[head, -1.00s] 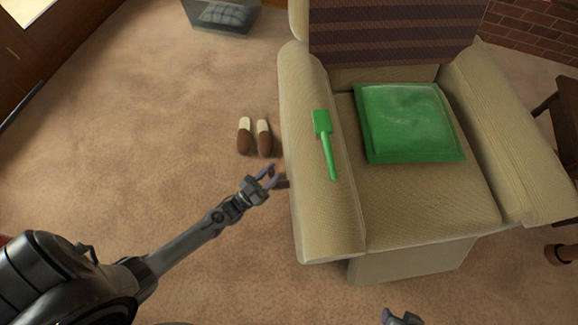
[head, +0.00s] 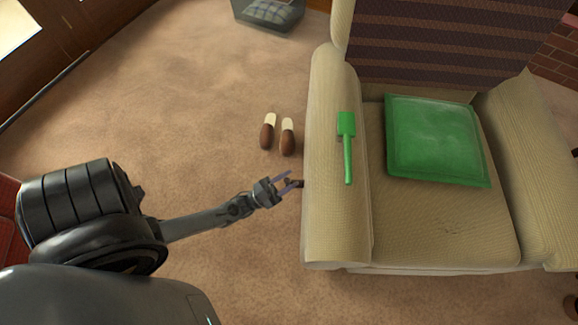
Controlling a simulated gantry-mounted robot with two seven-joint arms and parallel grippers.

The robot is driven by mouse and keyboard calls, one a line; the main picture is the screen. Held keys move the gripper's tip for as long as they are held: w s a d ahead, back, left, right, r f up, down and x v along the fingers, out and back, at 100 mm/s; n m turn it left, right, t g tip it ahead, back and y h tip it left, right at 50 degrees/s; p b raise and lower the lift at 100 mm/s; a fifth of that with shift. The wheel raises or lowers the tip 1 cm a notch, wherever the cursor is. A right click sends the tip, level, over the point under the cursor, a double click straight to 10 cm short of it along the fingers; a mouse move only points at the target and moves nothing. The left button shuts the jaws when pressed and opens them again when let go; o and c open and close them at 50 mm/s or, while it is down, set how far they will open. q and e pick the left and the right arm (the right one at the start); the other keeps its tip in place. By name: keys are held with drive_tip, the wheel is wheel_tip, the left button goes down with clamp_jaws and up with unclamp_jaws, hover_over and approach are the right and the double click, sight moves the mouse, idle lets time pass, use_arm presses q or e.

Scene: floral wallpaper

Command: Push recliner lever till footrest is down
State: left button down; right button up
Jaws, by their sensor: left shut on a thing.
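The beige recliner (head: 337,215) fills the right side of the head view. A small dark lever (head: 298,183) sticks out from the lower outer side of its left armrest. My left gripper (head: 289,181) is beside that armrest, its purple fingers shut on the lever. Only a thin strip of the footrest (head: 440,270) shows under the seat's front edge, so it looks folded down close against the chair. My right gripper is out of view.
A green fly swatter (head: 347,145) lies on the armrest and a green cushion (head: 437,140) on the seat. Brown-and-white slippers (head: 278,136) stand on the carpet left of the chair. A grey pet bed (head: 270,14) is at the back.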

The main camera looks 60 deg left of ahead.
use_arm(q)
drive_tip(key=shift+s+d+f, duration=0.15)
drive_tip(key=shift+f, duration=0.1)
drive_tip(key=c, duration=1.1)
unclamp_jaws()
drive_tip(key=shift+s+d, duration=0.15)
drive_tip(key=shift+d, duration=0.1)
drive_tip(key=shift+a, duration=0.1)
drive_tip(key=v, duration=1)
drive_tip(key=shift+s+a+f, duration=0.15)
drive_tip(key=shift+s+a, duration=0.05)
drive_tip(key=shift+s, duration=0.15)
